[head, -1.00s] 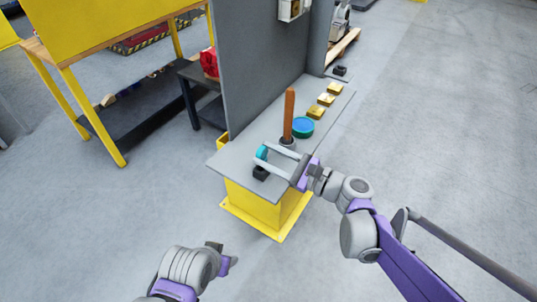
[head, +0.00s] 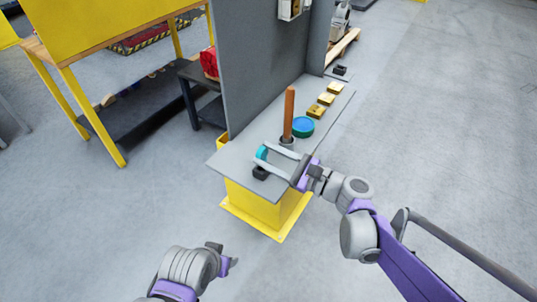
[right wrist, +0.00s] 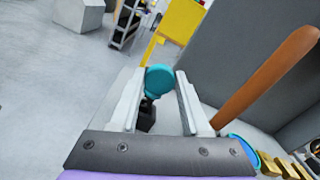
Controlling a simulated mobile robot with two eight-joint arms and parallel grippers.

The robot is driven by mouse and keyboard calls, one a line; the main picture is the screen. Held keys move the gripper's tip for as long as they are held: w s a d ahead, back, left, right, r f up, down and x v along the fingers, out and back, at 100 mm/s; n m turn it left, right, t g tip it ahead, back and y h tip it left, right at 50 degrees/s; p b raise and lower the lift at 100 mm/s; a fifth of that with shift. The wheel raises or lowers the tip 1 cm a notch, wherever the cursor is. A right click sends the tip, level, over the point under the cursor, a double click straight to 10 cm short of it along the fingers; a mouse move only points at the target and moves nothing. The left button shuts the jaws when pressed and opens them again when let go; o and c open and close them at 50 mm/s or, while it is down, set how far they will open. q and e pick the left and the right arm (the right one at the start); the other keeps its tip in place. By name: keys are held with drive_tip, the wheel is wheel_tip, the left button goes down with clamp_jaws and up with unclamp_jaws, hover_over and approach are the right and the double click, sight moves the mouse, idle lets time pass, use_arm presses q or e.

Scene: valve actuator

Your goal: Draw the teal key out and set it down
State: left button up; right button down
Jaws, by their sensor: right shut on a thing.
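The teal key (head: 262,153) has a round head. It also shows in the right wrist view (right wrist: 160,79), between the tips of my right gripper's pale fingers. My right gripper (head: 265,154) is shut on it, reaching in from the right over the bench's near end. A small black block (head: 260,173) sits on the bench just below the key and shows dark beneath it in the right wrist view (right wrist: 147,116). I cannot tell whether the key's lower end is inside the block. My left gripper (head: 223,256) is low at the bottom, away from the bench; its opening is unclear.
An upright brown handle (head: 289,112) stands close beyond my right gripper. A blue round piece (head: 303,127) and several brass blocks (head: 316,110) lie further along the grey bench top (head: 232,160). A tall grey panel (head: 262,70) rises at the back.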

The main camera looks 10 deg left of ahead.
drive_tip(key=shift+f+b, duration=1.1)
drive_tip(key=shift+f, duration=0.4)
drive_tip(key=shift+c, duration=1.5)
unclamp_jaws()
drive_tip(key=v, duration=1)
drive_tip(key=shift+d, duration=0.4)
drive_tip(key=shift+s+r, duration=0.1)
drive_tip(key=shift+s, duration=0.1)
